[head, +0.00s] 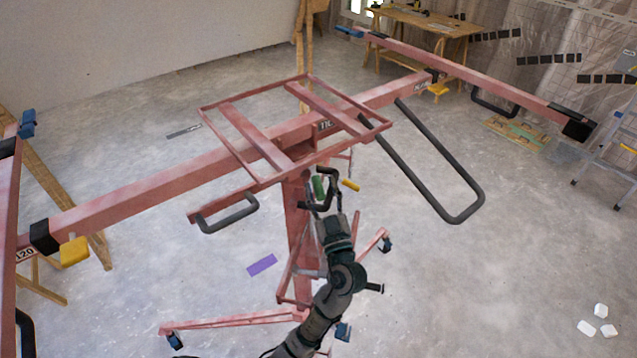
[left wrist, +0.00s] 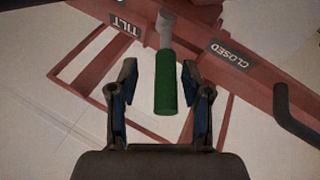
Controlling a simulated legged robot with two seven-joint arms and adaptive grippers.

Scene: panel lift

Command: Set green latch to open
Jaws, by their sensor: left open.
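The green latch (head: 319,188) is a short green handle on the red panel lift's post, under the top frame. In the left wrist view the green latch (left wrist: 166,82) hangs from a grey metal stem, between "TILT" and "CLOSED" labels. My left gripper (head: 325,198) reaches up to it from below. In the left wrist view my left gripper (left wrist: 160,85) is open, with one finger on each side of the green handle and gaps showing on both sides. My right gripper is not in view.
The red lift frame (head: 160,188) spans the view with long arms. Black bar handles (head: 452,218) and a yellow handle (head: 351,186) are near the latch. A workbench (head: 420,22) stands at the back, a ladder (head: 607,160) at right. Floor right of the lift is mostly clear.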

